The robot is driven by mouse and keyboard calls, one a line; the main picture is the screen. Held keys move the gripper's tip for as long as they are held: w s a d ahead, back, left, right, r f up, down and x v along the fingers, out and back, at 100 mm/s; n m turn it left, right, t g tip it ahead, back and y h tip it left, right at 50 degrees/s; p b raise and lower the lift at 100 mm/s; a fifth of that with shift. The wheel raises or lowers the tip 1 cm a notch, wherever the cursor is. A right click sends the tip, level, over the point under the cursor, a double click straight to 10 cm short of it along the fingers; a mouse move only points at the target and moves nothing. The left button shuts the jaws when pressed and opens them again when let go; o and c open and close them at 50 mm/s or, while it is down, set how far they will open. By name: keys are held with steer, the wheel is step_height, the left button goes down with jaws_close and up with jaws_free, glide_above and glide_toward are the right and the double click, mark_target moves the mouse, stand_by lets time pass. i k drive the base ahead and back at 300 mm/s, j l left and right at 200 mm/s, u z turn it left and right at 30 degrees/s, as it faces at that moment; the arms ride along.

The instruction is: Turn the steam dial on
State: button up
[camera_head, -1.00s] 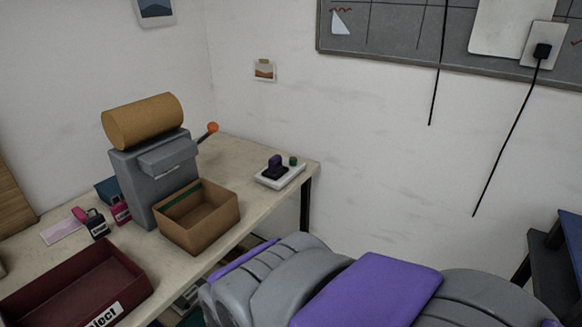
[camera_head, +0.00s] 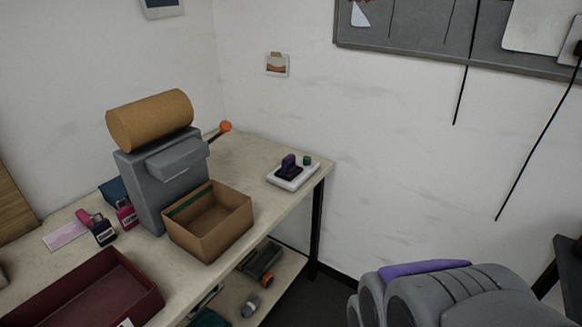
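A white control panel (camera_head: 293,177) sits flat on the far right end of the table. On it stands a dark purple knob (camera_head: 289,165) on a black base, with a small green button (camera_head: 307,160) beside it. The knob looks like the dial, but no label or setting is readable. A grey machine (camera_head: 165,180) with a tan cylinder (camera_head: 150,119) on top and an orange-tipped lever (camera_head: 225,127) stands left of the panel. My grey and purple arm fills the lower right, apart from the panel. My gripper's fingers are out of view.
An open cardboard box (camera_head: 208,225) stands in front of the machine. A dark red tray (camera_head: 95,292) lies at the near left, with small padlock-like tags (camera_head: 103,230) behind it. A lower shelf (camera_head: 285,277) holds items.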

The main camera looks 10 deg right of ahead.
mark_target(307, 159)
steer(key=i+z, duration=0.25)
steer(key=i, duration=0.3)
steer(key=i+j+z, duration=0.2)
steer(key=i, duration=0.35)
steer(key=i+j+z, duration=0.25)
steer(key=i, duration=0.25)
